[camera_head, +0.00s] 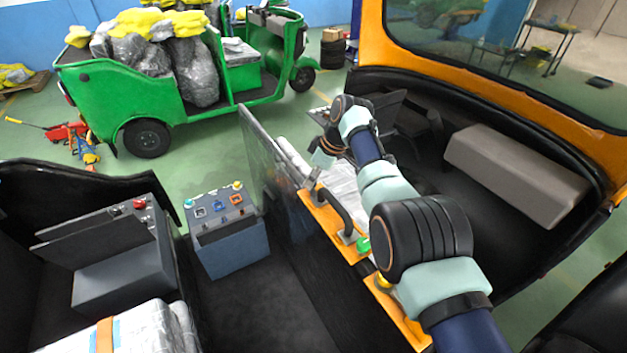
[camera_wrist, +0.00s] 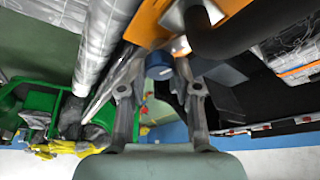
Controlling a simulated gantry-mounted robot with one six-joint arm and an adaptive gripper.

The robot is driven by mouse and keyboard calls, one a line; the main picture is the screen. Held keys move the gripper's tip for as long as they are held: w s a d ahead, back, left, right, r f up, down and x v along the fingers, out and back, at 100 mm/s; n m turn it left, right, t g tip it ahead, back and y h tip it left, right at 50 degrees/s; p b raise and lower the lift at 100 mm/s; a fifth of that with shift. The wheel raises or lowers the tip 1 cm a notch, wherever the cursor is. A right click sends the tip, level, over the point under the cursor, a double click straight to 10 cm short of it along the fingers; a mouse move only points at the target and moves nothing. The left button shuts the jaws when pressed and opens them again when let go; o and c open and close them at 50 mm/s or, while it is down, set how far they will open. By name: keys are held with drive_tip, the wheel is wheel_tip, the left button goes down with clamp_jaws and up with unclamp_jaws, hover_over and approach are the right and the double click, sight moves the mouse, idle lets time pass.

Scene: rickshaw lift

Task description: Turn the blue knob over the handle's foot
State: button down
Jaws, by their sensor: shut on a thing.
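The blue knob (camera_wrist: 158,62) sits on the orange panel, beside one foot of the black handle, and shows in the wrist view between my fingertips. My gripper (camera_wrist: 157,73) is shut on the knob, with one finger on each side. The black handle (camera_head: 335,205) stands on the orange panel (camera_head: 325,217) in the head view, and its bar (camera_wrist: 228,36) crosses the upper right of the wrist view. In the head view my gripper (camera_head: 312,180) is at the handle's far end; the blue knob is hidden there and its turn angle cannot be told.
A green knob (camera_head: 363,245) and a yellow knob (camera_head: 382,281) sit nearer on the panel. A grey control box (camera_head: 230,248) with coloured buttons stands to the left. A grey bench block (camera_head: 520,175) is to the right. A green rickshaw (camera_head: 110,95) stands behind.

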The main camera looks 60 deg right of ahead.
idle(0.4)
drive_tip(key=c, duration=0.8)
unclamp_jaws()
drive_tip(key=v, duration=1.2)
